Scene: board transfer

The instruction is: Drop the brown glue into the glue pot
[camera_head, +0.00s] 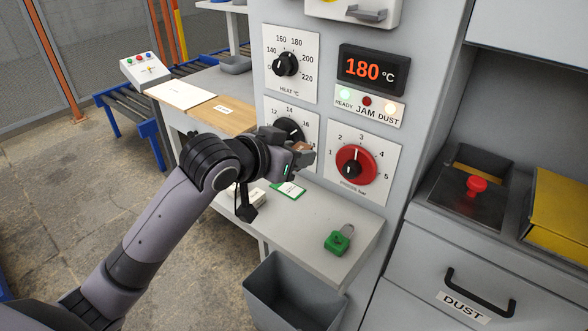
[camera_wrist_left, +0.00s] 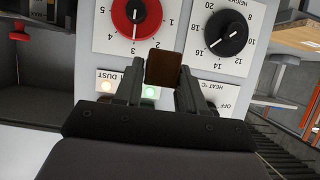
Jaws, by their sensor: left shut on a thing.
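My left gripper (camera_head: 300,156) is in front of the grey machine's panel, left of the red dial, above the shelf. It is shut on the brown glue (camera_wrist_left: 163,67), a small dark brown block between its two fingertips in the left wrist view. Only a bit of the brown glue (camera_head: 302,147) shows at the fingertips in the head view. I cannot make out a glue pot in either view. My right gripper is not in view.
The red dial (camera_head: 356,164) and heat dial (camera_head: 287,64) stick out of the panel. The display (camera_head: 372,69) reads 180 °C. A green padlock (camera_head: 338,240) lies on the shelf (camera_head: 305,240). A grey bin (camera_head: 290,296) stands below, and a drawer marked DUST (camera_head: 480,262) is at right.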

